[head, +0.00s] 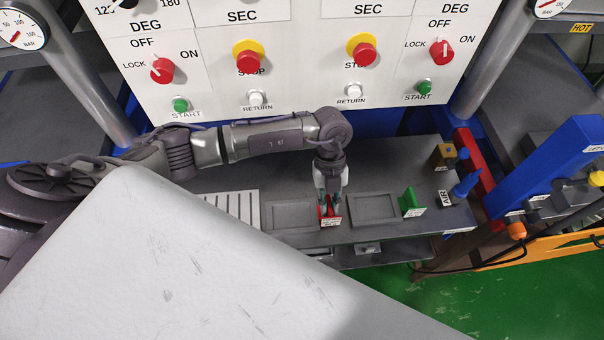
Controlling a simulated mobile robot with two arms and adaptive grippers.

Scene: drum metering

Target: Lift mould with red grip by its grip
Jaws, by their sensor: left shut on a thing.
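The red grip (325,210) stands on the grey bench between two shallow square recesses, with a small white label at its foot. My left gripper (329,200) points down over it and is shut on it. The mould body under the red grip is hard to make out, as the gripper and label cover it. I cannot tell whether it touches the bench. My right gripper is not in view.
A green grip (409,202) stands right of the right-hand recess (373,208). A slotted rack (232,206) lies to the left. A brass block (443,156) and blue air fitting (463,188) are at the right. The control panel (300,50) rises behind.

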